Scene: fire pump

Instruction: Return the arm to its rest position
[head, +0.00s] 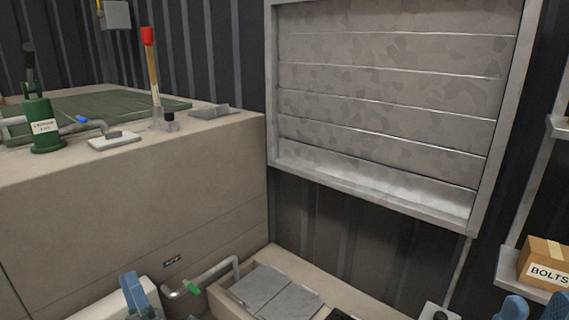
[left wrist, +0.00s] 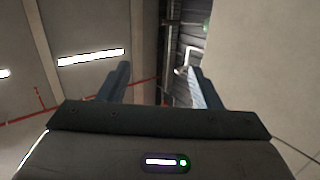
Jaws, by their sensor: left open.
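My left gripper (head: 141,294) shows at the bottom left of the head view, with its blue fingers pointing up, in front of the grey pipe and green-handled valve. In the left wrist view my left gripper (left wrist: 160,84) is open. Its two fingers stand wide apart with nothing between them. Blue parts that look like my right gripper (head: 534,307) are cut off at the bottom right corner of the head view. Whether they are open or shut is unclear.
A beige bench (head: 190,165) at left carries a green pump (head: 44,125), a red-topped lever (head: 150,65) and a white block (head: 114,140). A low tray holds grey plates (head: 272,292). A grey shutter (head: 390,100) hangs behind. A BOLTS box (head: 546,264) sits on the right shelf.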

